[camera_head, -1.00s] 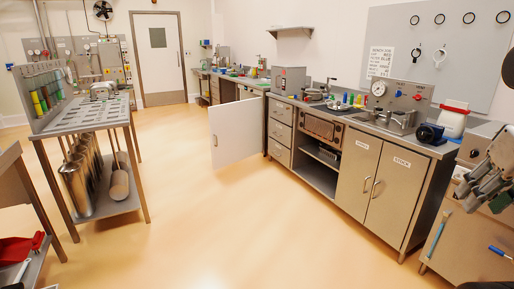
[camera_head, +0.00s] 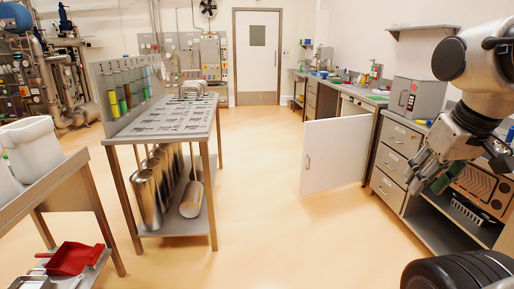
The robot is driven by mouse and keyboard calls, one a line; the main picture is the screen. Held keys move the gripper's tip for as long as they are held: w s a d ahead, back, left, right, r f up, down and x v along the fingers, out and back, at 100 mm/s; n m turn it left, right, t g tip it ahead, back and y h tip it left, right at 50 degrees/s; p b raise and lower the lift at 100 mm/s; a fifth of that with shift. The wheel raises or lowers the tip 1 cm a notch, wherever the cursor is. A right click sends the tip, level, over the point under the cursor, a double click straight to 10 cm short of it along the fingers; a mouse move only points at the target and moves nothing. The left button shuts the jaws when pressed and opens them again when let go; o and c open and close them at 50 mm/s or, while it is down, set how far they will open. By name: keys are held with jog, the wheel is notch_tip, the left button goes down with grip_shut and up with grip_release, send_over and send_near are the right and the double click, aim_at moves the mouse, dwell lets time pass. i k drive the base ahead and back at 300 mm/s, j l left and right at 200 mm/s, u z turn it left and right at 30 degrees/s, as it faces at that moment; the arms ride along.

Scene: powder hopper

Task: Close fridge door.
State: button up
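The white fridge door (camera_head: 335,156) stands open, swung out from the counter row into the aisle. A small handle shows near its left edge. The fridge body (camera_head: 358,101) is under the counter behind it, and its inside is mostly hidden by the door. My gripper (camera_head: 426,187) hangs at the right, in front of the drawers in the picture, to the right of the door and apart from it. I see nothing clearly held, and its finger opening is too small to judge.
A steel rack table (camera_head: 180,118) with metal cylinders on its lower shelf stands left of the aisle. A table with white containers (camera_head: 30,146) and a red scoop (camera_head: 73,258) is at the near left. The floor (camera_head: 265,215) between rack and door is clear.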

aim_at(335, 151)
jog(key=i+z, duration=0.1)
jog(key=i, duration=0.45)
jog(key=i+j+z, duration=0.15)
jog(key=i, duration=0.35)
jog(key=i+z, duration=0.1)
jog(key=i, duration=0.45)
jog(key=i+j+z, duration=0.15)
jog(key=i, duration=0.35)
jog(key=i+j+z, duration=0.2)
jog(key=i, duration=0.15)
jog(key=i+j+z, duration=0.1)
jog(key=i+z, duration=0.15)
jog(key=i+u, duration=0.45)
jog(key=i+l+u, duration=0.1)
jog(key=i+u, duration=0.4)
